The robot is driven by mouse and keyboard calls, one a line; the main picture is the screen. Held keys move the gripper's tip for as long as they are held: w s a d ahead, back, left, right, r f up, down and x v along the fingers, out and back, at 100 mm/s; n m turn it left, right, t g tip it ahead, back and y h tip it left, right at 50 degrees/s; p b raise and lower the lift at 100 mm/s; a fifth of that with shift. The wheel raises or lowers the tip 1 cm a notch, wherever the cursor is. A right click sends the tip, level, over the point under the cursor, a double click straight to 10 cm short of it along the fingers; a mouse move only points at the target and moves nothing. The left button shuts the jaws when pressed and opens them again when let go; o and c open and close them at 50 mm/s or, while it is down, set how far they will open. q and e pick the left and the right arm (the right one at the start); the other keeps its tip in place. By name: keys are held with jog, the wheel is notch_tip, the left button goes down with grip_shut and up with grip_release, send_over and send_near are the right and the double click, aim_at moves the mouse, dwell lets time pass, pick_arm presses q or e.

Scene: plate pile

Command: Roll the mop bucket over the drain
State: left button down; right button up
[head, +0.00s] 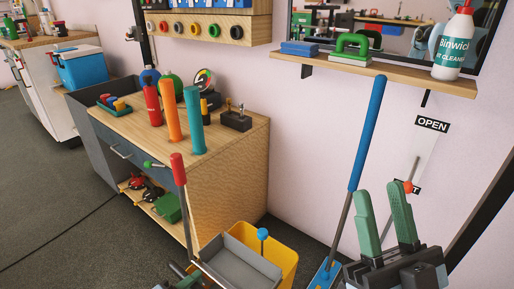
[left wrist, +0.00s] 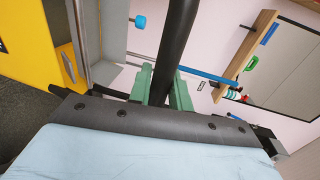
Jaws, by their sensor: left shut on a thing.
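The yellow mop bucket (head: 286,252) stands on the floor at the bottom of the head view, with a grey wringer (head: 240,262) on it. An upright handle with a red grip (head: 178,169) rises at its left side. My left gripper (head: 185,279) is low at that handle, mostly cut off by the frame edge. In the left wrist view its green fingers (left wrist: 161,84) are shut on a dark pole (left wrist: 178,45), beside the yellow bucket (left wrist: 45,35). My right gripper (head: 378,190) is open and empty, right of the bucket. No drain shows in these views.
A wooden workbench (head: 232,185) with tools and bottles stands left of and behind the bucket. A blue-handled pole (head: 368,135) leans by the wall between bucket and right gripper. Grey floor (head: 75,225) at left is open.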

pick_arm(q)
jog(key=shift+s+a+r, duration=0.1)
jog(key=shift+a+r, duration=0.05)
dwell(0.5)
jog(key=shift+s+a, duration=0.35)
jog(key=shift+s, duration=0.05)
dwell(0.4)
jog(key=shift+c, duration=1)
grip_release()
jog(key=shift+s, duration=0.1)
jog(key=p+v, duration=0.2)
jog(key=v, duration=0.8)
